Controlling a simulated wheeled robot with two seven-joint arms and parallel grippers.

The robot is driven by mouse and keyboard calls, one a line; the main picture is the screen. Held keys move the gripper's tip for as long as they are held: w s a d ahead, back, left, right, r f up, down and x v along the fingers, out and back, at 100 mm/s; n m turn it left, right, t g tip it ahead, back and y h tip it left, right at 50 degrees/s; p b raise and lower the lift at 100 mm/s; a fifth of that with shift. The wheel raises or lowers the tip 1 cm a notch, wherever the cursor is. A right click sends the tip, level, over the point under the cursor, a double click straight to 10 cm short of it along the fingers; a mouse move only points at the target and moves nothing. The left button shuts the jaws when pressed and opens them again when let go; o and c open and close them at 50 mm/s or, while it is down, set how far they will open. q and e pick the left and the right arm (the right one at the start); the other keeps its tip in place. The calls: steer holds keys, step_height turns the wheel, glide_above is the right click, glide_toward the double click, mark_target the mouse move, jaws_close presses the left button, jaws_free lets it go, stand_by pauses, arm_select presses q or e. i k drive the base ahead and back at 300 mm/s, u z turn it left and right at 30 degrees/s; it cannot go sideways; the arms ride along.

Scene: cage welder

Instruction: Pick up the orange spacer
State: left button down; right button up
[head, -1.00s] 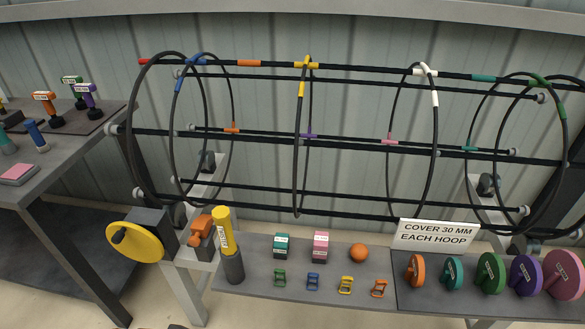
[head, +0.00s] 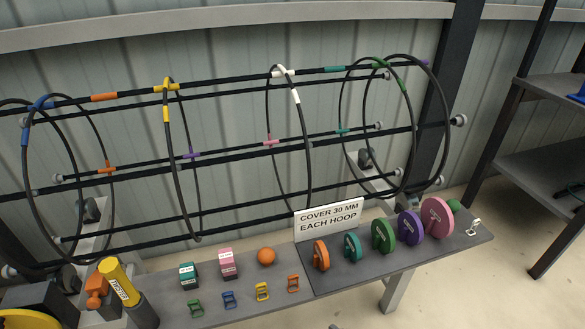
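Several orange things show, and I cannot tell for sure which one is the spacer. An orange disc (head: 321,255) stands upright at the left end of a row of coloured discs on the dark mat. A small orange open frame (head: 293,284) lies on the grey bench left of that mat, at the right end of a row of small frames. An orange ball (head: 266,257) sits behind the small frames. Neither gripper is in view.
A sign (head: 329,218) stands behind the orange disc. Teal (head: 352,247), green (head: 383,236), purple (head: 410,227) and pink (head: 437,217) discs stand to its right. The hoop cage with dark rods (head: 230,149) spans behind the bench. A grey shelf (head: 540,180) stands at right.

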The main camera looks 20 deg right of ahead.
mark_target(319, 247)
steer(key=z, duration=3.35)
steer(key=k, duration=1.4)
steer(key=u, duration=1.4)
